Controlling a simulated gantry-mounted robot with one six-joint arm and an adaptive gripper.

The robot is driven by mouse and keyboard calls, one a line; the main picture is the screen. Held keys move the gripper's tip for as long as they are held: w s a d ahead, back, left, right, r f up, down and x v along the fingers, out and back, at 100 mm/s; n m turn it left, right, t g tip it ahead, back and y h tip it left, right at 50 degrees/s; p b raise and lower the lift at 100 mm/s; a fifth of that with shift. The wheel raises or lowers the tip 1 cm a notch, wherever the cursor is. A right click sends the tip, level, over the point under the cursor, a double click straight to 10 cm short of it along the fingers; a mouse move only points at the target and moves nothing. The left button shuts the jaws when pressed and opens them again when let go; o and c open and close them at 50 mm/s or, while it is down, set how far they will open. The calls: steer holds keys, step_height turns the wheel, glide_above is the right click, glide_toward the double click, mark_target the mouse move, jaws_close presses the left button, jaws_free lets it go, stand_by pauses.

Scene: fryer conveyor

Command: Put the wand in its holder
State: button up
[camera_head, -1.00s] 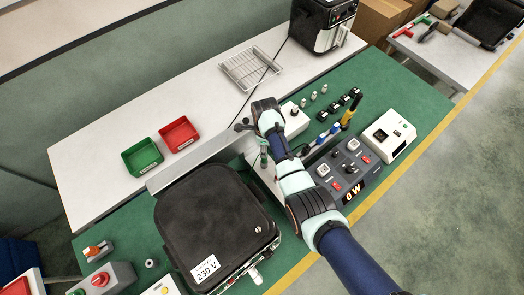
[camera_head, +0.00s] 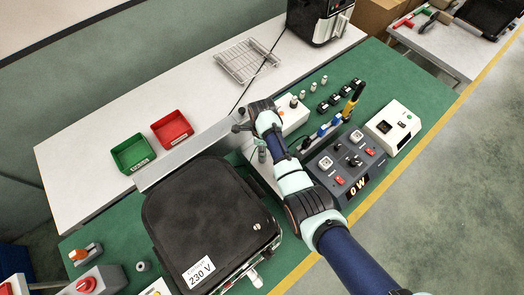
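A yellow-and-black stick (camera_head: 352,103), which looks like the wand, stands tilted behind the grey control panel. A blue piece (camera_head: 330,128) sits beside it at its lower left; I cannot tell whether this is the holder. My gripper (camera_head: 262,152) is at the end of my arm, left of the control panel and above the area beside the black appliance. It is well apart from the yellow-and-black stick. Its fingers are small and partly hidden by my wrist, so I cannot see whether they are open or hold anything.
A black appliance (camera_head: 205,215) labelled 230 V fills the near middle. The control panel (camera_head: 340,170) reads 0 W, with a white box (camera_head: 393,126) at its right. Green (camera_head: 133,153) and red (camera_head: 172,130) bins, a wire rack (camera_head: 246,61) and an air fryer (camera_head: 318,18) stand behind.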

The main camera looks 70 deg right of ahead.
jaws_close()
steer(key=shift+r+p, duration=2.5)
steer(key=shift+r, duration=0.05)
